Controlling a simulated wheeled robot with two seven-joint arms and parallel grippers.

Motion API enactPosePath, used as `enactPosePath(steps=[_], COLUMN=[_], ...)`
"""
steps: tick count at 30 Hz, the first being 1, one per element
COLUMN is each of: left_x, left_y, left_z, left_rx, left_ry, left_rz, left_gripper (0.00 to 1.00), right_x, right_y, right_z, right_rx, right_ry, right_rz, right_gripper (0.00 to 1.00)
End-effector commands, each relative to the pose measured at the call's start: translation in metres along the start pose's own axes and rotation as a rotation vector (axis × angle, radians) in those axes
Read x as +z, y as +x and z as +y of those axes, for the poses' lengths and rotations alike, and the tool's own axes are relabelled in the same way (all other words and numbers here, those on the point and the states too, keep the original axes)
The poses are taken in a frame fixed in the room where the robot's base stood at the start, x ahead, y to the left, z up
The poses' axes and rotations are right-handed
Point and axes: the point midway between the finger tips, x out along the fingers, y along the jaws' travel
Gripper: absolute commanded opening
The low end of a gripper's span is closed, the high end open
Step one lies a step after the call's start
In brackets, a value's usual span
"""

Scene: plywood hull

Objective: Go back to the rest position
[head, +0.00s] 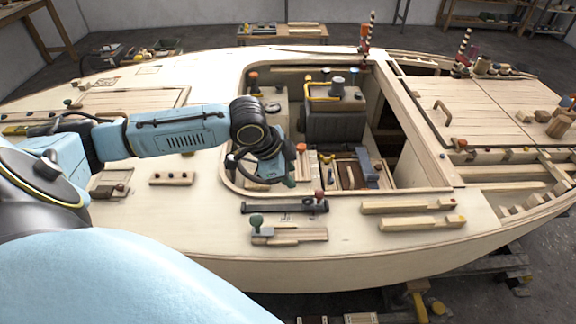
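My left arm comes in from the left, over the deck of the plywood hull (215,225). My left gripper (275,172) hangs at the left edge of the cockpit opening. It is dark and seen from the side against the cockpit, so I cannot tell whether its fingers are apart or hold anything. My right gripper is not in the picture.
In the cockpit stands a dark grey box (334,118) with a yellow handle. A dark bar (284,206) and pale wooden strips (410,206) lie on the near deck. A hatch panel (480,112) is at right. The near-left deck is mostly clear.

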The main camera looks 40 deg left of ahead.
Motion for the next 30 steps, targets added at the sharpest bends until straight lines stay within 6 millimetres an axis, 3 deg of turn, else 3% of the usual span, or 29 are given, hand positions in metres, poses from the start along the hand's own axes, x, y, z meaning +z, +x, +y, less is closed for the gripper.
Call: enactPosePath(steps=[14,17,23,27,30], left_x=[-0.001,-0.007,-0.024,-0.022,-0.012], left_y=[0.003,0.013,0.038,0.038,0.033], left_z=[0.004,0.027,0.116,0.166,0.187], left_rx=[0.005,0.026,0.07,0.057,0.032], left_ry=[0.002,0.009,-0.037,-0.167,-0.284], left_rz=[0.002,0.013,0.059,0.067,0.046], left_gripper=[0.32,0.32,0.32,0.32,0.32], right_x=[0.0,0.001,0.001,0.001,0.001], right_y=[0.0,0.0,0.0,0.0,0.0], right_z=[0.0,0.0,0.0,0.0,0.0], right_rx=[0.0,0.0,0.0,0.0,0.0], right_ry=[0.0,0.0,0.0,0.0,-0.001], right_rz=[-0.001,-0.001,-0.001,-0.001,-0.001], right_gripper=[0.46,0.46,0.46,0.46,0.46])
